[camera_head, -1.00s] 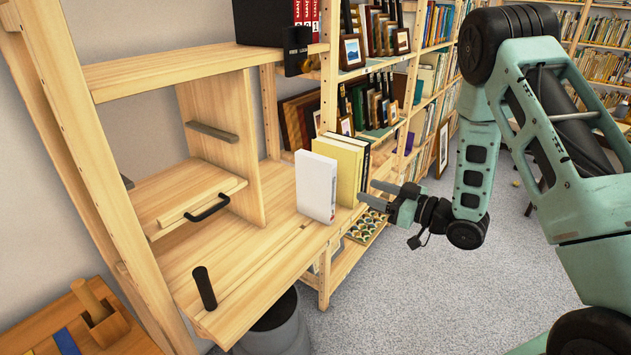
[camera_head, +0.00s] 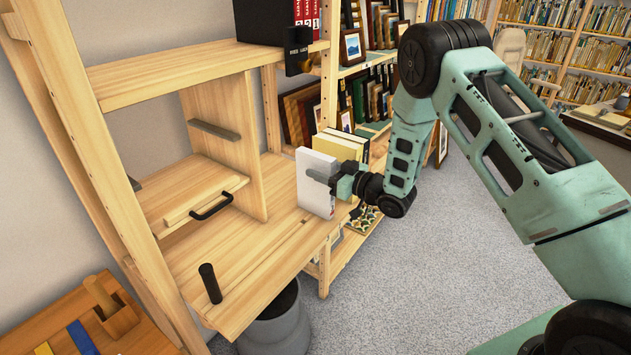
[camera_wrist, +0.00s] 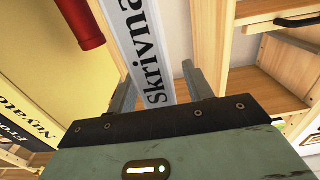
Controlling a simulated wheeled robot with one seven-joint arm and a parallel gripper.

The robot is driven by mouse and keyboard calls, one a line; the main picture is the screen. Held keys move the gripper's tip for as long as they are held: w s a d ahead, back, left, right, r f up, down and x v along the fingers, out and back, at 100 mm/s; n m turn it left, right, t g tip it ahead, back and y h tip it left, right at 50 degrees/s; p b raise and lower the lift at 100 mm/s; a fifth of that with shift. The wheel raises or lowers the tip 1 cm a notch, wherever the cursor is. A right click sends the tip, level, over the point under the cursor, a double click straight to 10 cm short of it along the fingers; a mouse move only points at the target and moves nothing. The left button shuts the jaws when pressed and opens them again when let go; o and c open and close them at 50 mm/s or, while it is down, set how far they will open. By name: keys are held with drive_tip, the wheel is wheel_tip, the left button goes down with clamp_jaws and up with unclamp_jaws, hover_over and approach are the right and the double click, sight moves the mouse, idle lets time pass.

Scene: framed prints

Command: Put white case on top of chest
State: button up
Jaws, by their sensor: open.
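The white case (camera_head: 313,200) stands upright on the wooden shelf board, beside yellow books. In the wrist view its narrow white side (camera_wrist: 148,45) with dark lettering shows between my fingers. My gripper (camera_head: 332,180) is open, with one finger in front of the case's broad face and the other hidden behind it. In the wrist view the fingers of my gripper (camera_wrist: 160,88) are on either side of the case; I cannot tell whether they touch it.
Yellow books (camera_head: 345,150) stand close to the right of the case. A short black cylinder (camera_head: 210,284) stands at the shelf's front left. An upright wooden panel (camera_head: 232,150) rises beside the chest, and an upper shelf (camera_head: 190,70) overhangs it. The board between is clear.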

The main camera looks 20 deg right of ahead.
drive_tip(key=shift+w+a, duration=0.25)
drive_tip(key=shift+w, duration=0.15)
clamp_jaws()
